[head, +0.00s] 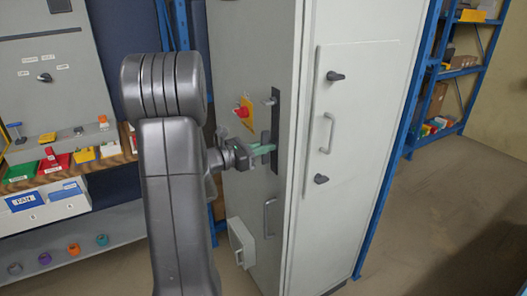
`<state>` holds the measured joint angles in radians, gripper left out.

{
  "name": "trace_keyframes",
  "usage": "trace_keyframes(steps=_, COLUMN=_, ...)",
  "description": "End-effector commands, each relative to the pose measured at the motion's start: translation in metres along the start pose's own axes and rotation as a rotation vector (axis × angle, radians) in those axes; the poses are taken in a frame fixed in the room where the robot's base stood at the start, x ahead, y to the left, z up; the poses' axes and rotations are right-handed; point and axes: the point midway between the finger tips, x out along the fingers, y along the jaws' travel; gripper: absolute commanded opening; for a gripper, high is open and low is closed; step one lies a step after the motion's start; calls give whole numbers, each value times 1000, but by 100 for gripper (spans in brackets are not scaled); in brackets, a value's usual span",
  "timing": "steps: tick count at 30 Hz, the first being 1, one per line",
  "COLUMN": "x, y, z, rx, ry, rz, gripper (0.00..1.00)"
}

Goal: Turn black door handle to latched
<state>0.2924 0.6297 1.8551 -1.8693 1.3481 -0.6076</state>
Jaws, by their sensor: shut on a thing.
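The black door handle (265,137) is on a tall dark mounting plate (276,105) on the left-hand face of the light grey cabinet (250,60). My gripper (264,149), with greenish fingers, reaches in from the left and is shut on the black door handle. The gripped part of the handle is partly hidden by the fingers. The handle's bar looks roughly upright, close along the plate; its exact angle is too small to tell.
A red knob on a yellow plate (242,111) is just above left of my gripper. A small box (241,243) sticks out low on the same face. The right face has dark knobs (335,76) and a pull handle (328,133). Shelves with bins (53,163) stand left.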

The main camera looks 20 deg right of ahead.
Motion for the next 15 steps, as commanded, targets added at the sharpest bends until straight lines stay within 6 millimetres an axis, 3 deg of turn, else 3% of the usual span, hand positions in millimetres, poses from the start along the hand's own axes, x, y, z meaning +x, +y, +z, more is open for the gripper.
trace_keyframes(steps=5, x=0, y=0, z=0, rx=1, ry=1, rz=0, gripper=0)
trace_keyframes(steps=6, x=0, y=0, z=0, rx=1, ry=1, rz=0, gripper=16)
trace_keyframes(steps=9, x=0, y=0, z=0, rx=1, ry=1, rz=0, gripper=34)
trace_keyframes(steps=15, x=0, y=0, z=0, rx=0, ry=0, rz=0, gripper=34)
